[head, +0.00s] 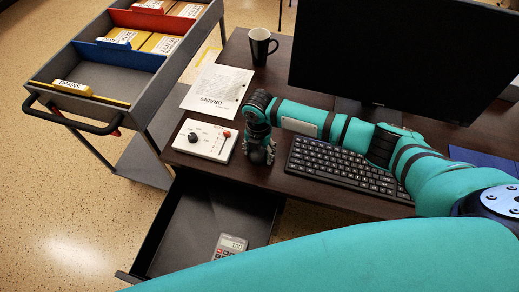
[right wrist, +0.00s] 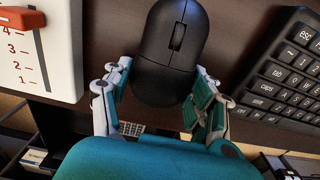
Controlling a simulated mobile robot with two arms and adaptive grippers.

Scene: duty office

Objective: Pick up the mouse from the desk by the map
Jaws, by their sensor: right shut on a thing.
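The black mouse (right wrist: 168,50) shows in the right wrist view, with its scroll wheel toward the top of the picture. My right gripper (head: 262,155) points down at the desk (head: 235,171), between the white control box and the keyboard. In the right wrist view my right gripper (right wrist: 162,95) has one finger on each side of the mouse's near end, shut on it. In the head view the mouse is hidden by the gripper. I cannot tell whether the mouse still touches the desk. My left gripper is not in view, and no map shows.
The white control box (head: 205,140) is left of the gripper, the keyboard (head: 345,165) right. A mug (head: 260,47), papers (head: 218,88) and a monitor (head: 400,55) stand behind. An open drawer (head: 190,222) below holds a calculator (head: 230,245). A file cart (head: 160,80) stands left.

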